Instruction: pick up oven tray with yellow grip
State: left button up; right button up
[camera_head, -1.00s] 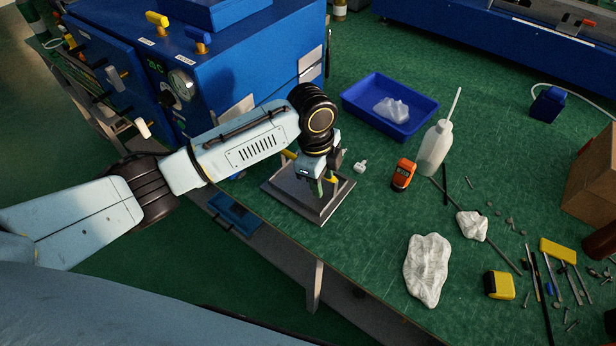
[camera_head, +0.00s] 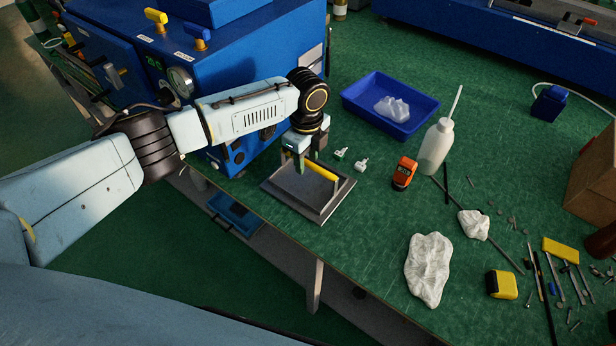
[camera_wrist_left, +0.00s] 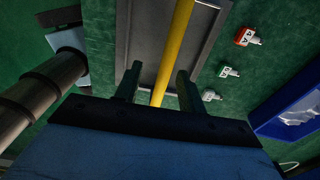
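The oven tray (camera_head: 290,206) is a grey square plate lying flat on the green bench near its front edge. Its yellow grip (camera_head: 322,171) is a bar standing above the plate. My left gripper (camera_head: 299,166) hangs over the tray's back left part, close to the grip. In the left wrist view the yellow grip (camera_wrist_left: 176,45) runs through the gap between the two fingers of my left gripper (camera_wrist_left: 158,88). The fingers are open, with a gap on each side of the bar. Whether the bar lies at fingertip depth I cannot tell. My right gripper is not in view.
A blue machine (camera_head: 240,60) stands behind my left arm. A blue bin (camera_head: 350,104), an orange device (camera_head: 404,173) and a white bottle (camera_head: 435,150) are to the right. The bench between tray and white rag (camera_head: 427,270) is clear.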

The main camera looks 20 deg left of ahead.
pick_arm(q)
send_over(308, 173)
jog(key=s, duration=0.3)
jog(key=f, duration=0.3)
jog(key=d+f+b, duration=0.1)
jog(key=f, duration=0.1)
jog(key=shift+w, duration=0.1)
grip_shut()
